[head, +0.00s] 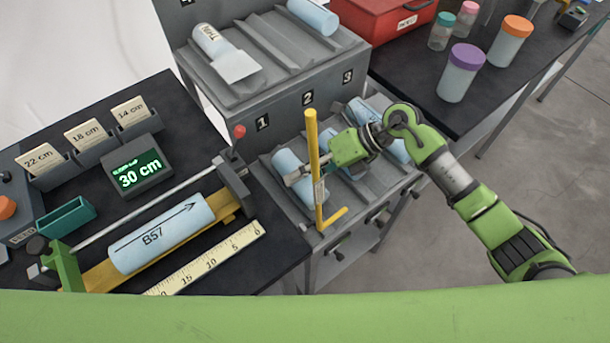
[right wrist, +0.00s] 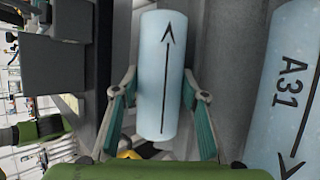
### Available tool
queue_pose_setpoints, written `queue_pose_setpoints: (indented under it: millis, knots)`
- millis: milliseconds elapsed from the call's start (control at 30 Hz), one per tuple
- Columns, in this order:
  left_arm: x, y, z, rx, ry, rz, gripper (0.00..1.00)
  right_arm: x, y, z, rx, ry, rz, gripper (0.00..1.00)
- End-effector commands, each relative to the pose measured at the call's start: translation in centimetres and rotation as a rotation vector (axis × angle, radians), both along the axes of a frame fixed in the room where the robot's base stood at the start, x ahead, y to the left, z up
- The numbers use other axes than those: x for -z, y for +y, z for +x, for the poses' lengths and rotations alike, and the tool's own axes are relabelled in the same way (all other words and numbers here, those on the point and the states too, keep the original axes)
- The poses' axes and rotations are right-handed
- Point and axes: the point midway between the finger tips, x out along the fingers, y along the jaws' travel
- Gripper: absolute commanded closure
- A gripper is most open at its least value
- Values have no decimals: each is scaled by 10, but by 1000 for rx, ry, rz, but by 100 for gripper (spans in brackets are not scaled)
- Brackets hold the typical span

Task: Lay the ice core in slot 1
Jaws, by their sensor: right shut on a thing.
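My right gripper (head: 300,174) is shut on a pale blue ice core (head: 288,163) at slot 1 of the grey rack (head: 274,205), below the label 1 (head: 262,123). In the right wrist view, the gripper's teal fingers (right wrist: 160,100) press both sides of the core (right wrist: 164,50), which has a black arrow. I cannot tell whether the core bears on the slot floor. A yellow post (head: 314,160) partly hides the held core in the head view. My left gripper is not in view.
Core B57 (head: 150,248) lies on the measuring bench at left, by a ruler (head: 215,257) and a display (head: 137,173) reading 30 cm. Another core (head: 363,112) lies below label 3. Upper-shelf cores, a red box (head: 392,18) and capped jars (head: 460,75) stand behind.

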Motion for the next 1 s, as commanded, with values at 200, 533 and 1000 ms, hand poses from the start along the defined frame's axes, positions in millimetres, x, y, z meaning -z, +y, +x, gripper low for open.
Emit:
queue_pose_setpoints:
  millis: [200,533,1000]
  knots:
    - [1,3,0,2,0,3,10,14,-3,-6,-2,19,-22,93]
    - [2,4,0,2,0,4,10,16,-4,-6,-3,21,-24,93]
    - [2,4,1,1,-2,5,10,14,-6,-5,-1,20,-24,40]
